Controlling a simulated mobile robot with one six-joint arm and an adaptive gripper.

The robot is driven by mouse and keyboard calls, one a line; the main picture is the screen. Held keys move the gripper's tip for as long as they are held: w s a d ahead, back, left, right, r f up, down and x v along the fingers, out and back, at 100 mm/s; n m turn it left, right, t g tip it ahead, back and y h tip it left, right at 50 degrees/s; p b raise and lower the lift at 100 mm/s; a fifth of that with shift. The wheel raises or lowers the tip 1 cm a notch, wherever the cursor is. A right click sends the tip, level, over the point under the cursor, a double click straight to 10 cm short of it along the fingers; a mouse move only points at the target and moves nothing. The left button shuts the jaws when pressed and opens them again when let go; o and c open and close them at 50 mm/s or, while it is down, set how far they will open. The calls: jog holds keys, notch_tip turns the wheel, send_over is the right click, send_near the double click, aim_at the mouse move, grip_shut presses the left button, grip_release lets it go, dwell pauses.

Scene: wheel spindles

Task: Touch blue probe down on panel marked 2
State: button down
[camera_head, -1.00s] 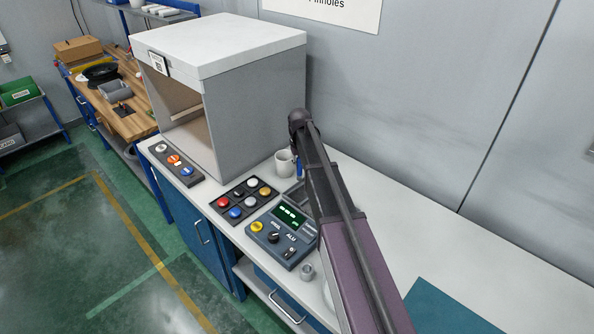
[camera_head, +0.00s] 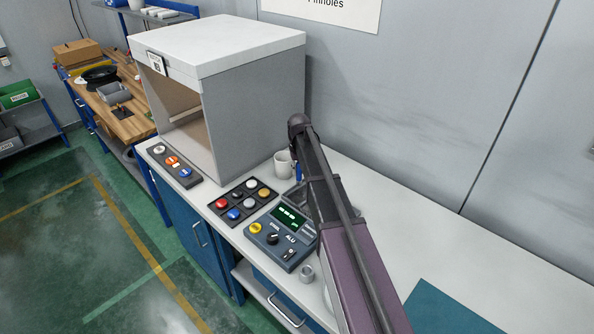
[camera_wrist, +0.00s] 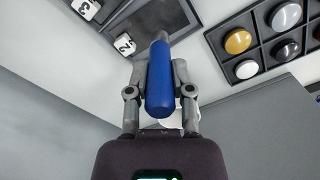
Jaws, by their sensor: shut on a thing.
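My gripper (camera_wrist: 160,85) is shut on the blue probe (camera_wrist: 160,95) in the wrist view. The probe's grey tip (camera_wrist: 162,36) points toward the top of the picture, close to the dark panel (camera_wrist: 160,20) beside a white tag marked 2 (camera_wrist: 125,44). I cannot tell whether the tip touches the panel. Another tag, partly cut off by the top edge, sits at the upper left (camera_wrist: 86,8). In the head view my arm hides most of the probe and the panels; a bit of blue shows beside the arm.
A tray of coloured buttons (camera_wrist: 205,35) lies right of the probe in the wrist view. The right bench top is mostly clear.

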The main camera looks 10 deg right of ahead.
aim_at(299, 185)
jog(key=shift+f+b, duration=2.25)
jog(key=shift+f, duration=0.3)
jog(key=shift+s+f+b, duration=0.1)
jog(key=shift+f+b, duration=0.4)
jog(key=shift+b, duration=0.1)
dwell(0.9)
jog(key=shift+r, duration=0.15)
jog(key=shift+r+p, duration=3.35)
jog(key=shift+p, duration=0.2)
